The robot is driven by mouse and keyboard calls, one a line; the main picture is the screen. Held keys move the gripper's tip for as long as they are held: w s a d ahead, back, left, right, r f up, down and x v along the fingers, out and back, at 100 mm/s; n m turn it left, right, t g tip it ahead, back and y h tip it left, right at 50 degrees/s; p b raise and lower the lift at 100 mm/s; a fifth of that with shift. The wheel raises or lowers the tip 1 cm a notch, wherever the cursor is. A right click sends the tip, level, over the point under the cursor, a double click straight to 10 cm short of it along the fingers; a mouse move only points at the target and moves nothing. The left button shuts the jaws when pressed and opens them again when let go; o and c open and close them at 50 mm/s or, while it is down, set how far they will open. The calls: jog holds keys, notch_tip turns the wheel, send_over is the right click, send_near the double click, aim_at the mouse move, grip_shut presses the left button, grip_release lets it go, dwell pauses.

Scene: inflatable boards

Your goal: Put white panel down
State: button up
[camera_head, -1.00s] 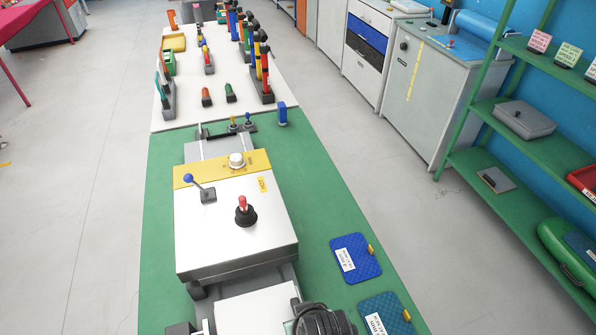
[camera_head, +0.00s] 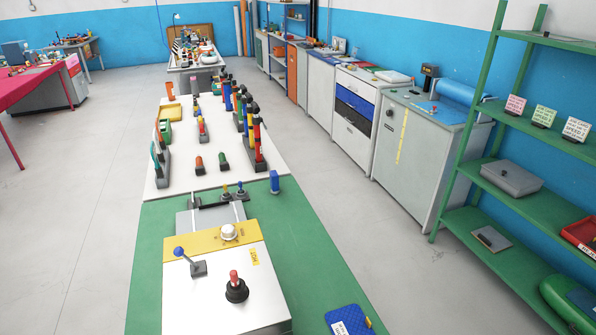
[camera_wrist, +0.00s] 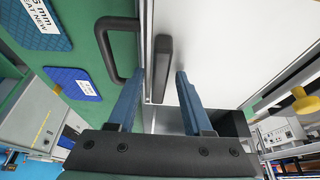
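A white panel (camera_head: 222,285) with a yellow strip along its far edge forms the top of a machine on the green bench. It carries a blue-knobbed lever and a red-topped black knob. Its near part is cut off by the head view. The wrist view shows a large white surface (camera_wrist: 235,45), probably this panel, with a dark upright handle (camera_wrist: 164,65) near its left edge. My gripper (camera_wrist: 160,80) is open, with its blue fingers apart on either side of the handle in the picture. I cannot tell how far they reach around it. My gripper is not visible in the head view.
A black bracket handle (camera_wrist: 122,50) stands left of the fingers in the wrist view. Blue pads (camera_wrist: 73,83) lie on the green surface (camera_head: 145,270). Colourful tools stand on the white far end (camera_head: 220,180). Green shelves (camera_head: 560,145) stand at the right, beyond clear floor.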

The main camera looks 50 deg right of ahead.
jog(key=v, duration=1.2)
jog(key=shift+r, duration=0.2)
jog(key=w+a+r+n+t+h, duration=0.15)
jog(key=w+r+t, duration=0.35)
jog(key=w+r, duration=0.65)
jog(key=w+a+r+n+t+h, duration=0.15)
jog(key=w+r+t, duration=0.35)
jog(key=w+r, duration=0.7)
jog(key=s+a+r+n+t+y, duration=0.1)
jog(key=a+r+t, duration=0.2)
jog(key=r, duration=0.7)
jog(key=a+r+n+t+y, duration=0.1)
jog(key=a+r+t, duration=0.2)
jog(key=r, duration=0.6)
jog(key=s+a+r+t+y, duration=0.1)
jog(key=s+a+r+t, duration=0.1)
jog(key=r, duration=0.4)
jog(key=s+a+r+n+t+y, duration=0.1)
jog(key=s+a+r+t, duration=0.2)
jog(key=r, duration=0.3)
jog(key=s+a+r+t+y, duration=0.1)
jog(key=s+a+r+t, duration=0.1)
jog(key=r, duration=0.4)
jog(key=shift+s+a+r, duration=0.2)
jog(key=shift+s+a, duration=0.55)
jog(key=shift+a, duration=0.5)
